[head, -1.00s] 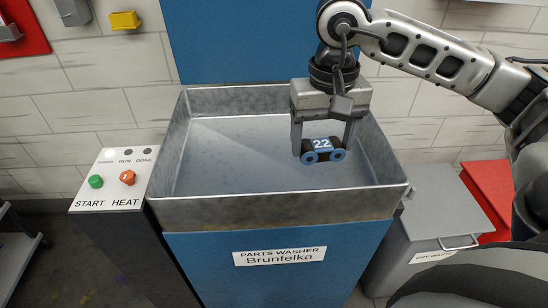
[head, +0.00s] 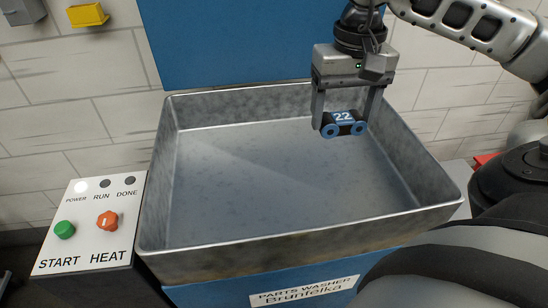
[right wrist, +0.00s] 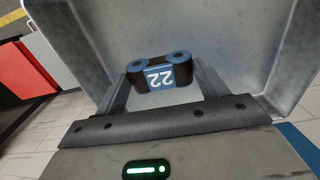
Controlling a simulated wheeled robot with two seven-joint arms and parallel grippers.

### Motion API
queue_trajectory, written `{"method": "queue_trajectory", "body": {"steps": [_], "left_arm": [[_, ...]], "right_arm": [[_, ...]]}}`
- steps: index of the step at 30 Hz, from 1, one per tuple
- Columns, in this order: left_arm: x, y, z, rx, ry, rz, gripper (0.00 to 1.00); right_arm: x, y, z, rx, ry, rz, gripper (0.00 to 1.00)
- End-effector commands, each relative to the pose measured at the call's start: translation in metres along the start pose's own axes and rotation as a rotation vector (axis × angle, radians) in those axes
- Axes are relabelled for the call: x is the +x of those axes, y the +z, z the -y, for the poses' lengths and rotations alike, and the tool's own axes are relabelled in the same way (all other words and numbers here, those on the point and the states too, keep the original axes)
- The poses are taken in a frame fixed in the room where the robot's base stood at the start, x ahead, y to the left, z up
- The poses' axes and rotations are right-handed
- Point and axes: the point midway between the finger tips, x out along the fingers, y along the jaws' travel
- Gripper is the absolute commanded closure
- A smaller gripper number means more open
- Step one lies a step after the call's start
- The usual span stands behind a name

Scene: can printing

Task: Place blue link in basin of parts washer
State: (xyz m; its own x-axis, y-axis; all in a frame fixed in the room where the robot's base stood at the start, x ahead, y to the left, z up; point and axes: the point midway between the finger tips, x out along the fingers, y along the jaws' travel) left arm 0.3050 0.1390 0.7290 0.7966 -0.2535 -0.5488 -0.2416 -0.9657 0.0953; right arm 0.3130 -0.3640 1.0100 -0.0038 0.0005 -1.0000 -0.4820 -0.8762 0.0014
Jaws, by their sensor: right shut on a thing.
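The blue link (head: 343,124) is black and blue with two round ends and a "22" label. My right gripper (head: 345,122) is shut on it and holds it over the far right part of the parts washer's basin (head: 270,190). The link also shows between the fingers in the right wrist view (right wrist: 160,75). The basin is a grey metal tub, and its visible floor is empty. I cannot tell exactly how high the link is above the floor. My left gripper is not in view.
The control panel (head: 92,222) with a green START button (head: 65,230) and orange HEAT knob (head: 107,221) stands left of the basin. The basin's raised metal walls surround the link. A yellow bin (head: 88,15) hangs on the wall at upper left.

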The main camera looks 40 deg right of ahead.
Motion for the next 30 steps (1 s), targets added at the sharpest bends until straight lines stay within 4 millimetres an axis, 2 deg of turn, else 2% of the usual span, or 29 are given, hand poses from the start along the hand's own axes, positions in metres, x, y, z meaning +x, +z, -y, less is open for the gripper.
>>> {"method": "queue_trajectory", "body": {"steps": [1, 4, 11, 14, 23, 27, 30], "left_arm": [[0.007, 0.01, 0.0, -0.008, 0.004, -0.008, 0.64], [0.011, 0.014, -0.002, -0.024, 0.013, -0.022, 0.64], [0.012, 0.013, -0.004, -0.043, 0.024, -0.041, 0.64], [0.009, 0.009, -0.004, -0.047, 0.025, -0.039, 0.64], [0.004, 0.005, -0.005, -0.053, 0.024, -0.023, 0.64], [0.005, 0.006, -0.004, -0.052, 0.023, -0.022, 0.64], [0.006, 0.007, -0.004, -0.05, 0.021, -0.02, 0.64]], "right_arm": [[0.017, 0.0, 0.0, 0.001, 0.0, -0.001, 0.51], [0.032, 0.0, 0.0, 0.001, 0.0, -0.001, 0.51], [0.048, -0.002, 0.005, -0.002, -0.003, 0.0, 0.51], [0.052, -0.007, 0.021, -0.006, -0.005, 0.002, 0.51], [0.084, -0.031, 0.091, -0.005, -0.003, 0.003, 0.51], [0.113, -0.038, 0.109, -0.001, 0.0, 0.003, 0.51], [0.126, -0.042, 0.118, 0.0, 0.0, 0.002, 0.51]]}}
